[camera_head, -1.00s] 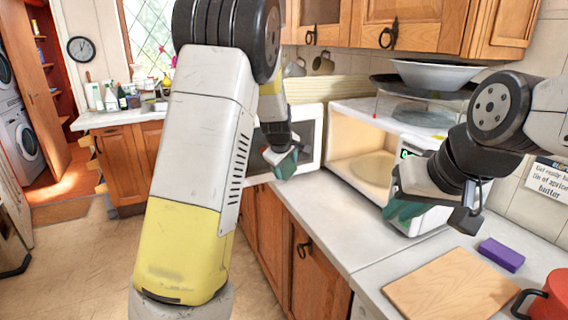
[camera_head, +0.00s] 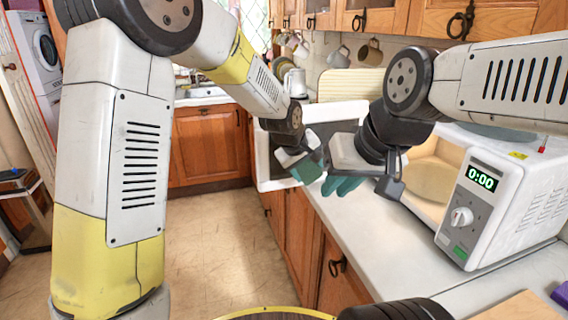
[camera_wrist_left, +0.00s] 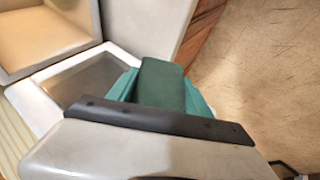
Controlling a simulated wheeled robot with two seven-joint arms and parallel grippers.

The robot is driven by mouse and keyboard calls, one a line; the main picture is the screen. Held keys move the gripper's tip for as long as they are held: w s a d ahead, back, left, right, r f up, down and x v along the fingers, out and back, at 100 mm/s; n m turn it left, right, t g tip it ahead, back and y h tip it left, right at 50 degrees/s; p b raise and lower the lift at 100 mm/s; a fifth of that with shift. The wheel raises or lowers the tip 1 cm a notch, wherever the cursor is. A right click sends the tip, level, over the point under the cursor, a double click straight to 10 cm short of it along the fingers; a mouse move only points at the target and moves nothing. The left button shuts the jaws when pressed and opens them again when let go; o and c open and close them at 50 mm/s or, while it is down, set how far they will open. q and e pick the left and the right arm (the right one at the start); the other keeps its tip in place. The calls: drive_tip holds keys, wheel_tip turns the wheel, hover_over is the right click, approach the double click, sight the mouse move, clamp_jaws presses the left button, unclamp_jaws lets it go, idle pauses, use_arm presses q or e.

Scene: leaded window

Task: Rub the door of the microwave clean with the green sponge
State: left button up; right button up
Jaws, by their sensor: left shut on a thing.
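The white microwave (camera_head: 515,205) stands on the counter with its door (camera_head: 263,160) swung open to the left. The door's dark window pane faces me. My left gripper (camera_head: 308,172) is shut on the green sponge (camera_wrist_left: 162,85), a dark green block between teal fingers in the left wrist view. In the head view the gripper and sponge are in front of the door's lower part; I cannot tell whether they touch. The door also shows in the left wrist view (camera_wrist_left: 45,108). My right gripper (camera_head: 341,186), with teal fingers, is just right of the left one; its opening is unclear.
Wooden cabinets (camera_head: 300,240) run below the white counter (camera_head: 385,245). A cutting board (camera_head: 515,308) and a purple block (camera_head: 561,294) lie at the lower right. Mugs (camera_head: 370,52) hang under the upper cupboards.

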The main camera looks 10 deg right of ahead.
use_arm(q)
drive_tip(key=w+a, duration=0.1)
drive_tip(key=w, duration=0.5)
drive_tip(key=shift+a, duration=0.2)
drive_tip(key=shift+w+a, duration=0.2)
drive_tip(key=shift+w, duration=0.6)
drive_tip(key=shift+w+a, duration=0.15)
drive_tip(key=shift+w, duration=0.6)
idle(0.7)
drive_tip(key=shift+d, duration=0.1)
idle(1.5)
drive_tip(key=d, duration=0.2)
drive_tip(key=w+d, duration=0.1)
drive_tip(key=shift+d+r, duration=0.15)
drive_tip(key=shift+d, duration=0.25)
